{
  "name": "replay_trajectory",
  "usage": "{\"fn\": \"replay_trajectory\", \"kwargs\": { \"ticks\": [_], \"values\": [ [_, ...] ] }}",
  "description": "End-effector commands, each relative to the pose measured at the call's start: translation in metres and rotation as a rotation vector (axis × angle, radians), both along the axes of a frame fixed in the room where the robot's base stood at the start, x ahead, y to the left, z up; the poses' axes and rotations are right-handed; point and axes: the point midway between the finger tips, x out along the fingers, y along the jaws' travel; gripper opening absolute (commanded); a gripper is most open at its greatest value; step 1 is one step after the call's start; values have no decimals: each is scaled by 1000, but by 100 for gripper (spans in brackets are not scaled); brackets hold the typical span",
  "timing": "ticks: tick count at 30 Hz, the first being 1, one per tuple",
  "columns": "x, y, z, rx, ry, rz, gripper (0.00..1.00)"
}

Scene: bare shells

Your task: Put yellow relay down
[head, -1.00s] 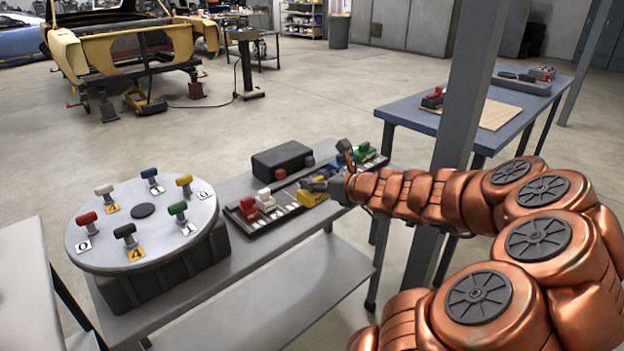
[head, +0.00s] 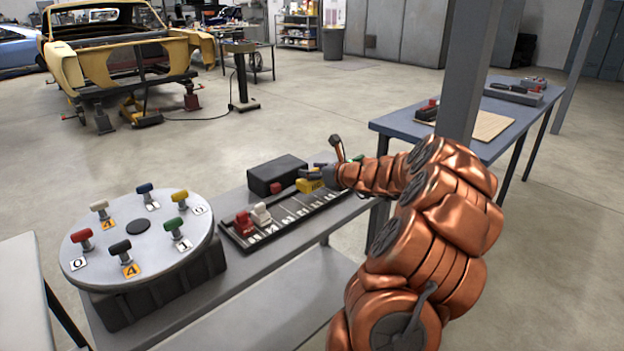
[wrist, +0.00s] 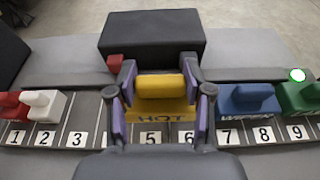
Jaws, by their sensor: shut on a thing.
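The yellow relay (head: 309,186), marked HOT on its front, is held in my gripper (head: 318,176). In the wrist view the fingers of my gripper (wrist: 160,88) are shut on both sides of the yellow relay's handle (wrist: 160,84). The relay is over the back of the numbered rack (head: 290,219), around slots 4 to 6. Number 4 is hidden by a finger. I cannot tell the exact gap between the relay and the rack.
A red relay (wrist: 12,104) and white relay (wrist: 38,104) stand at slots 1 and 2. A blue relay (wrist: 248,101) and green relay (wrist: 300,97) stand right. A black box (wrist: 152,38) is behind. A round turntable (head: 137,262) with several coloured knobs stands left.

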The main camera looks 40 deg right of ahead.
Motion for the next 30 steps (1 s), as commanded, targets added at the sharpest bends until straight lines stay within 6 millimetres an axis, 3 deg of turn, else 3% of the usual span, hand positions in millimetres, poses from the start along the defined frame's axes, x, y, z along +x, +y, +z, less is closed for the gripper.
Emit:
{"fn": "replay_trajectory", "kwargs": {
  "ticks": [8,17,30],
  "values": [
    [11,-11,-2,-2,1,-2,11],
    [12,-11,-35,1,0,0,11],
    [12,-10,-40,-1,-1,1,11]
  ]
}}
